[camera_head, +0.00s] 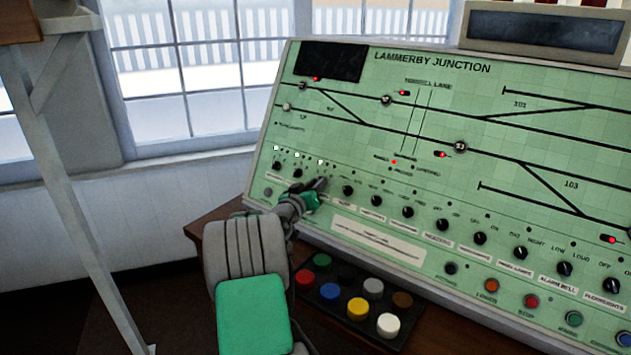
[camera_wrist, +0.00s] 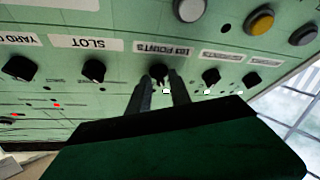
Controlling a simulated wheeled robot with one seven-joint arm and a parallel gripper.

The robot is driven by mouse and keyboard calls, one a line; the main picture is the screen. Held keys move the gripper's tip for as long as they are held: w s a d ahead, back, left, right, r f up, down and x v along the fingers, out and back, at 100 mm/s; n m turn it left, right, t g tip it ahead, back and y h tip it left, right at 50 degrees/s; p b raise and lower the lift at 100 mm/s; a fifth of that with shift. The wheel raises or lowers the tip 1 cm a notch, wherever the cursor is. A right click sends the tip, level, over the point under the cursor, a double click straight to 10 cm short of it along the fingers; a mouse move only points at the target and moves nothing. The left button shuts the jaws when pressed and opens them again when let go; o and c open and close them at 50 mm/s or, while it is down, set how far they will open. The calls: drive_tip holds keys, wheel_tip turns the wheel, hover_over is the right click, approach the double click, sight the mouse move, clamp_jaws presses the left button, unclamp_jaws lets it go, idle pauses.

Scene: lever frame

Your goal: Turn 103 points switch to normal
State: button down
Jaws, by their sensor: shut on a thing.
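The 103 points switch (camera_wrist: 158,72) is a black rotary knob on the green panel. Its label (camera_wrist: 172,47) shows upside down in the wrist view. The fingers of my gripper (camera_wrist: 160,86) are shut on the knob, one on each side. In the head view my gripper (camera_head: 318,186) reaches the knob row at the panel's lower left and hides most of this switch. Which way the knob points cannot be told. The 103 track (camera_head: 545,194) is drawn at the right of the panel (camera_head: 440,80).
The slot knob (camera_wrist: 93,70) is beside the held switch, and another knob (camera_wrist: 210,76) is on its other side. Coloured push buttons (camera_head: 357,308) stand on a black box below the panel. A pale post (camera_head: 75,200) stands at the left, before windows.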

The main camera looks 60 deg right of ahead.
drive_tip(key=n+t+p, duration=0.1)
drive_tip(key=n+p, duration=0.1)
drive_tip(key=n, duration=0.1)
drive_tip(key=shift+s+r+t, duration=0.15)
drive_tip(key=shift+r+t, duration=0.25)
drive_tip(key=shift+f+n+t+y+p, duration=0.1)
drive_tip(key=shift+n+t+y+p, duration=0.45)
drive_tip(key=shift+n+p, duration=0.5)
drive_tip(key=shift+n, duration=0.35)
drive_tip(key=c, duration=1.5)
unclamp_jaws()
drive_tip(key=shift+f, duration=0.1)
drive_tip(key=b+v, duration=0.1)
drive_tip(key=v, duration=0.6)
drive_tip(key=shift+a, duration=0.35)
